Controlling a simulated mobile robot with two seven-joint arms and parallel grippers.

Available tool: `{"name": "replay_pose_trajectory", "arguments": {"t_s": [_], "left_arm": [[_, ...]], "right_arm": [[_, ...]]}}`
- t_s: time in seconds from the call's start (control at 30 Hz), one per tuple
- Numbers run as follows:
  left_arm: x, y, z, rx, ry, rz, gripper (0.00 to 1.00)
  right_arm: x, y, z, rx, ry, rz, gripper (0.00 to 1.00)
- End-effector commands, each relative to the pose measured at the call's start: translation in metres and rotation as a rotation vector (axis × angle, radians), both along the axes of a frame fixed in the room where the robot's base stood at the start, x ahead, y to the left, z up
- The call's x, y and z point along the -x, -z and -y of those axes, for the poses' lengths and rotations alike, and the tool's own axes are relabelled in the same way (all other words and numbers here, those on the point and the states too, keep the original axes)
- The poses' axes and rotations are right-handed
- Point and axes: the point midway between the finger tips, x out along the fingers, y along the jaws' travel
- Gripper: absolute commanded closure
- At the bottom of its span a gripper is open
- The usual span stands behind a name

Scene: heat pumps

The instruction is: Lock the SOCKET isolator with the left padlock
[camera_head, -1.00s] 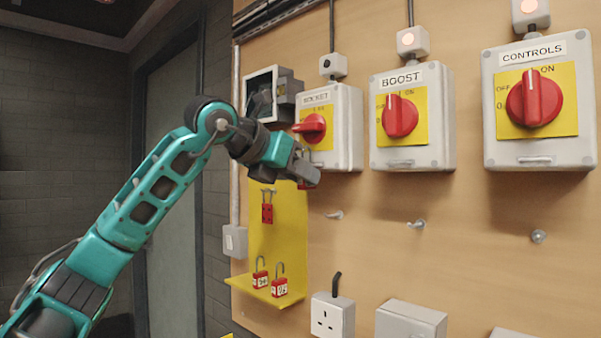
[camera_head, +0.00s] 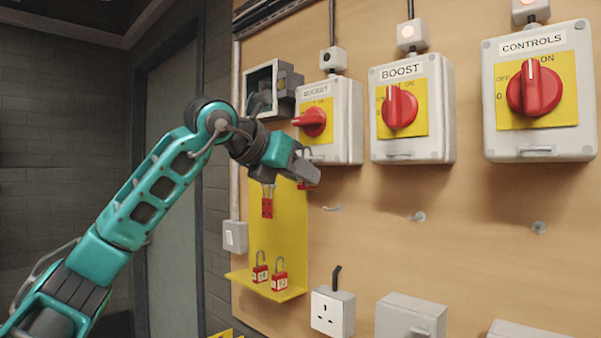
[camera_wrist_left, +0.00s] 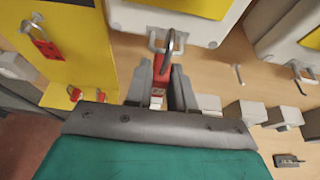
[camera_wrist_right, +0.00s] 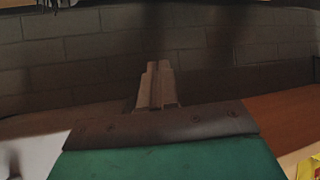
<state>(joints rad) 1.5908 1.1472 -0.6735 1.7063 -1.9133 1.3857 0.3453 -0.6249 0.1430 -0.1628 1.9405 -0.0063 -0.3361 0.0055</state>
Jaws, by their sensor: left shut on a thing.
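The SOCKET isolator (camera_head: 342,125) is a grey box on the board with a yellow plate and a red knob (camera_head: 309,122) turned to point left. A metal loop (camera_wrist_left: 155,42) sticks out at its lower edge. My left gripper (camera_head: 304,172) is just below the box, shut on a red padlock (camera_wrist_left: 161,72). The padlock's shackle (camera_wrist_left: 169,42) points up beside the loop; I cannot tell whether it passes through. In the head view the gripper mostly hides this padlock. My right gripper (camera_wrist_right: 158,88) looks shut and empty, away from the board.
BOOST (camera_head: 411,118) and CONTROLS (camera_head: 539,92) isolators are to the right, knobs upright. A yellow panel (camera_head: 288,225) carries a hanging red hasp (camera_head: 267,206); two red padlocks (camera_head: 260,268) (camera_head: 279,275) stand on its shelf. Pegs (camera_head: 417,217) and a wall socket (camera_head: 332,312) are below.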

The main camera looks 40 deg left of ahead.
Motion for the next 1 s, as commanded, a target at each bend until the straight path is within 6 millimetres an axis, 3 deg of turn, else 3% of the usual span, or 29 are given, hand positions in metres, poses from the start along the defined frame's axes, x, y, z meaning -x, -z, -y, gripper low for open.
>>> {"name": "replay_pose_trajectory", "arguments": {"t_s": [0.83, 0.87, 1.0], "left_arm": [[0.0, 0.012, 0.0, 0.0, 0.0, 0.001, 1.0], [0.0, 0.012, 0.0, 0.0, 0.0, 0.001, 0.76], [0.0, 0.012, 0.0, 0.0, 0.0, 0.001, 0.63]], "right_arm": [[0.0, 0.01, 0.0, 0.0, 0.0, 0.0, 1.0], [0.0, 0.01, 0.0, 0.0, 0.0, 0.0, 1.0], [0.0, 0.01, 0.0, 0.0, 0.0, 0.0, 1.0]]}}
